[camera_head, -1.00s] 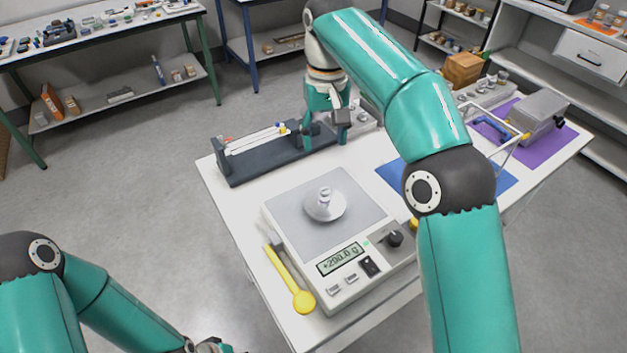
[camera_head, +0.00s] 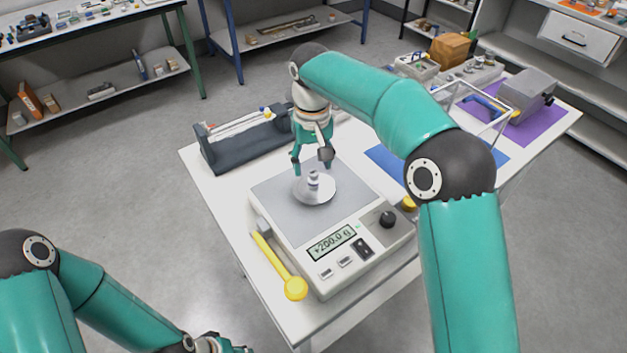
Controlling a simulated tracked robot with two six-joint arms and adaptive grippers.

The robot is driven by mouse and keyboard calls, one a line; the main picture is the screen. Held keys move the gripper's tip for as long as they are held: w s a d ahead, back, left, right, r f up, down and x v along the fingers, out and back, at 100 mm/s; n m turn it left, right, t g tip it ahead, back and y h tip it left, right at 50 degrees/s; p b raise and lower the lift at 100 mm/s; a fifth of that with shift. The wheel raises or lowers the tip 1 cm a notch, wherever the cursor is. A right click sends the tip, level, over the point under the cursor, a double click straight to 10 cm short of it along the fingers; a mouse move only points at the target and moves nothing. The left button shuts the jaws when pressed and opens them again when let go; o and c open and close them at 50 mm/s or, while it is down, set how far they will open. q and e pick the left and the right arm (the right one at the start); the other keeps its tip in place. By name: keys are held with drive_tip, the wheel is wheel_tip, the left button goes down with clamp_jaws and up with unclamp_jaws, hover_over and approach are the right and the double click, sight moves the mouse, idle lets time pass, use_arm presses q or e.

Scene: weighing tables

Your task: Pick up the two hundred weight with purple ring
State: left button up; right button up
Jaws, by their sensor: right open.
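A small silver weight (camera_head: 313,181) stands upright on the round pan (camera_head: 325,195) of the white balance (camera_head: 290,246). The balance display (camera_head: 332,243) reads about +200.0 g. I cannot make out a purple ring on the weight at this size. My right gripper (camera_head: 310,168) is open and points down just above and behind the weight, with its fingers on either side and no clear contact. My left gripper (camera_head: 222,345) is at the bottom edge, partly cut off, away from the table; its jaws cannot be judged.
A dark rack (camera_head: 235,147) with thin rods stands at the table's back left. A yellow spoon (camera_head: 279,264) lies along the balance's left side. A blue mat (camera_head: 385,158), a purple mat (camera_head: 540,125) and a grey device (camera_head: 525,92) are to the right.

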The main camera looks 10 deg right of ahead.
sight(314, 172)
wheel_tip(314, 172, down, 3)
drive_tip(key=shift+d+f, duration=0.15)
drive_tip(key=shift+f, duration=0.05)
clamp_jaws()
